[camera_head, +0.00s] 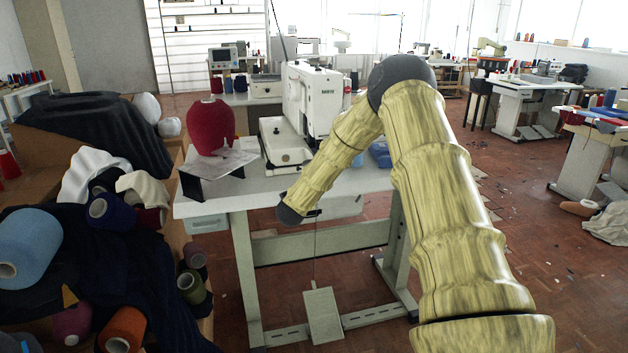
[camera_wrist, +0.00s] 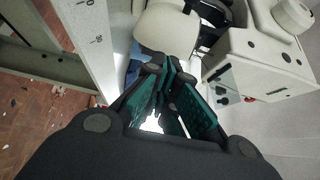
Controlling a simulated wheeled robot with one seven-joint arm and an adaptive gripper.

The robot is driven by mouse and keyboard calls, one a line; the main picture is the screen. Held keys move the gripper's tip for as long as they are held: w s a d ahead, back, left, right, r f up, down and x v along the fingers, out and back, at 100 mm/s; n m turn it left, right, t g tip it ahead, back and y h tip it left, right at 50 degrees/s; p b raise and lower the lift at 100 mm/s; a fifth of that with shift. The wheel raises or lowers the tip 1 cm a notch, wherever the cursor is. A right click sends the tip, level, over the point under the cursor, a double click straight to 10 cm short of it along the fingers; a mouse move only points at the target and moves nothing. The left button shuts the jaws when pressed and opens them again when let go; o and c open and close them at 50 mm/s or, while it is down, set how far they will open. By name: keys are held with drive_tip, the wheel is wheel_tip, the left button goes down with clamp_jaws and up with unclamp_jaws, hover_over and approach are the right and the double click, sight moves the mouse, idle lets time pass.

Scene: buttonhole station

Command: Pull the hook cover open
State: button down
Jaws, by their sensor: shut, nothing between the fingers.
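The white buttonhole machine (camera_head: 312,95) stands on a pale table (camera_head: 222,205) in the head view. I cannot pick out the hook cover for certain. In the wrist view the machine's boxy white body (camera_wrist: 262,62) is at the upper right, and a rounded cream part (camera_wrist: 166,27) is beyond the fingertips. My gripper (camera_wrist: 172,78) shows in the wrist view with its teal-padded fingers converged at the tips, empty. Whether the tips touch the machine is unclear.
A red thread cone (camera_head: 209,126) stands at the table's left. Cloth and spools crowd the bench (camera_head: 200,300) at left. In the wrist view a ruler-marked edge (camera_wrist: 88,30) runs along the left. Open floor lies to the right.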

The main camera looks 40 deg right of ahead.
idle(0.4)
drive_tip(key=s+a, duration=0.6)
drive_tip(key=s, duration=0.1)
drive_tip(key=s+a+f+n+t+y+p, duration=0.1)
drive_tip(key=s+a+f+n+y+p, duration=0.2)
drive_tip(key=a+f+n, duration=0.5)
drive_tip(key=s+a+f+n+y+p, duration=0.1)
drive_tip(key=s+a+f+n+y, duration=0.4)
drive_tip(key=a+f, duration=0.55)
drive_tip(key=s+a+f+n+g+y+p, duration=0.3)
drive_tip(key=s+a+f+n+y, duration=0.2)
drive_tip(key=s+a+f+n, duration=0.45)
drive_tip(key=s+a+n+g+p, duration=0.1)
drive_tip(key=s+a+n+g, duration=0.1)
drive_tip(key=s, duration=0.8)
drive_tip(key=s+a+f+n+g+y+p, duration=0.1)
drive_tip(key=s+a+n+g, duration=0.1)
drive_tip(key=s, duration=0.8)
drive_tip(key=s+a+n+g+y+p, duration=0.1)
drive_tip(key=s+a, duration=0.4)
drive_tip(key=s, duration=0.5)
drive_tip(key=n+g+p, duration=0.1)
drive_tip(key=g, duration=0.1)
drive_tip(key=shift+s+f+g, duration=0.3)
drive_tip(key=shift+s+f, duration=0.05)
drive_tip(key=shift+f, duration=0.05)
